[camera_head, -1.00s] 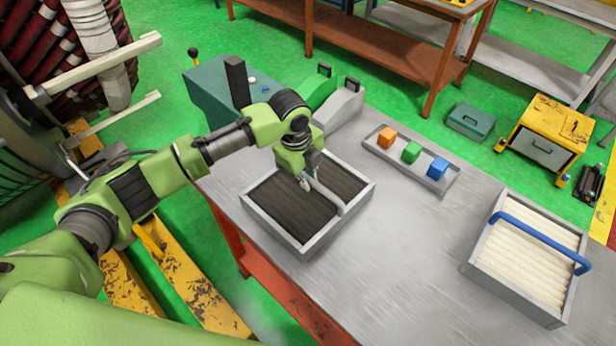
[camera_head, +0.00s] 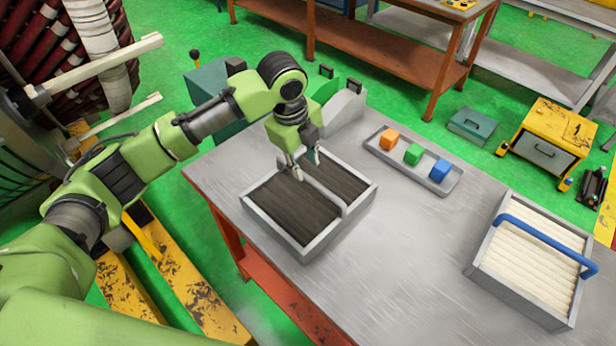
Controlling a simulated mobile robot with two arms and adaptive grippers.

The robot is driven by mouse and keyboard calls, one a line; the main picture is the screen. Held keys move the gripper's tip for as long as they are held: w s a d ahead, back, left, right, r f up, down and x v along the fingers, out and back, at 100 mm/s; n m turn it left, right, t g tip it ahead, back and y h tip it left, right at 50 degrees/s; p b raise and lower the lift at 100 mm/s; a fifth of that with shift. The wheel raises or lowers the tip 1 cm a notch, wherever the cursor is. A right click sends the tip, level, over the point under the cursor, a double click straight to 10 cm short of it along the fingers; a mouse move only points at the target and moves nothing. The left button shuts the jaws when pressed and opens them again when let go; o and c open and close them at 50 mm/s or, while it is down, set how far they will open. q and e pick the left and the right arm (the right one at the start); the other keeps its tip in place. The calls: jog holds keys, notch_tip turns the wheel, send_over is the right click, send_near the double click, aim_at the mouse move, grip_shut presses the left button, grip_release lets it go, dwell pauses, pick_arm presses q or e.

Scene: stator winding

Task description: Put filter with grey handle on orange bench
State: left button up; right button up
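The filter with grey handle (camera_head: 320,236) is a grey-framed box with dark ribbed filling on the near metal table. Its grey handle (camera_head: 345,207) runs across the middle. My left gripper (camera_head: 306,164) is over the far part of this filter, pointing down. Its two fingertips are apart, close to the handle's far end; whether they touch it is unclear. The gripper and wrist hide that end. My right gripper is out of view. A bench with an orange-brown frame (camera_head: 345,42) stands at the back.
A tray (camera_head: 455,184) holds orange, green and blue cubes. A filter with a blue handle (camera_head: 484,247) is at the table's right. Grey and green machine parts (camera_head: 342,112) stand behind the dark filter. The table's middle front (camera_head: 400,270) is clear.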

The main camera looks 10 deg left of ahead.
pick_arm(q)
jog(key=shift+s+a+r, duration=0.15)
jog(key=shift+s+r, duration=0.05)
jog(key=shift+r, duration=0.9)
jog(key=shift+s+a+r, duration=0.1)
jog(key=shift+s+r, duration=0.1)
jog(key=shift+r, duration=0.9)
